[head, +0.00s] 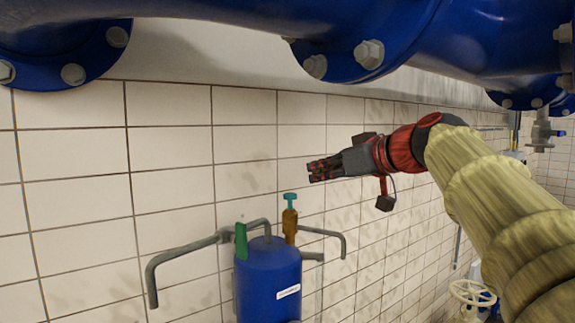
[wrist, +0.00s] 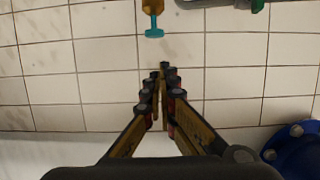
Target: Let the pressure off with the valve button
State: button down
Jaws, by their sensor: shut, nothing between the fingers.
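A blue pressure vessel (head: 268,282) with a white label stands against the tiled wall in the head view. On its top right is an orange-brown valve (head: 289,222) with a teal button (head: 290,197) at its upper end. My gripper (head: 312,171) is up and to the right of the button, apart from it, with its fingers shut and empty. In the wrist view the teal button (wrist: 154,32) and part of the orange valve (wrist: 153,5) show at the top edge, beyond the shut fingertips. The vessel's body is out of the wrist view.
A green lever-like part (head: 241,241) stands on the vessel's left top. Grey bent pipes (head: 168,262) reach out on both sides. Large blue flanged pipes (head: 385,35) run overhead, above my arm. A white handwheel (head: 472,292) is at lower right. The wall before the gripper is bare.

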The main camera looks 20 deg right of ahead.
jog(key=shift+w+d+r, duration=0.1)
jog(key=shift+d+r, duration=0.15)
jog(key=shift+r, duration=0.35)
jog(key=shift+w+d+r, duration=0.1)
jog(key=shift+d+r, duration=0.15)
jog(key=shift+r, duration=0.3)
jog(key=p, duration=0.3)
send_over(295, 199)
notch_tip(295, 199, down, 5)
jog(key=shift+d+r, duration=0.1)
jog(key=shift+f, duration=0.9)
jog(key=shift+s, duration=0.1)
jog(key=shift+s, duration=0.1)
